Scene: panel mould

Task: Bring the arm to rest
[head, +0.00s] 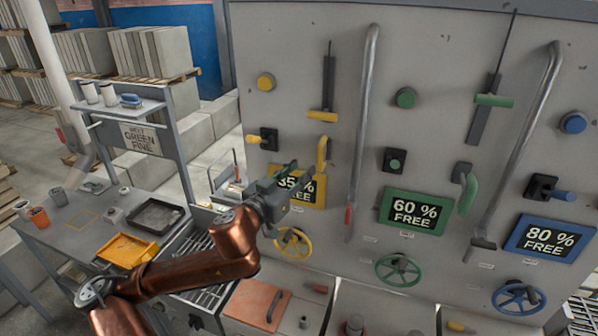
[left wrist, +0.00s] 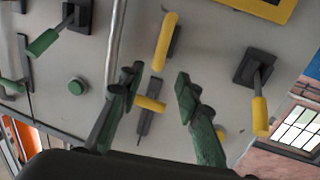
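My left arm (head: 205,262) is copper-coloured and reaches from the lower left toward the grey panel (head: 300,30). My left gripper (head: 291,178) is in front of the yellow column and partly covers the yellow sign (head: 318,192). In the left wrist view, its two fingers (left wrist: 157,82) are spread apart with nothing held between them. A yellow upright handle (head: 321,158) is just right of the gripper; it also shows in the left wrist view (left wrist: 165,42) beyond the fingertips, seemingly apart from them. My right gripper is not in view.
Yellow (head: 293,242), green (head: 398,270) and blue (head: 519,297) handwheels sit low on the panel. A yellow lever (head: 254,139) projects left of the gripper. A bench (head: 70,225) at left holds a yellow tray (head: 126,250) and a black tray (head: 155,216).

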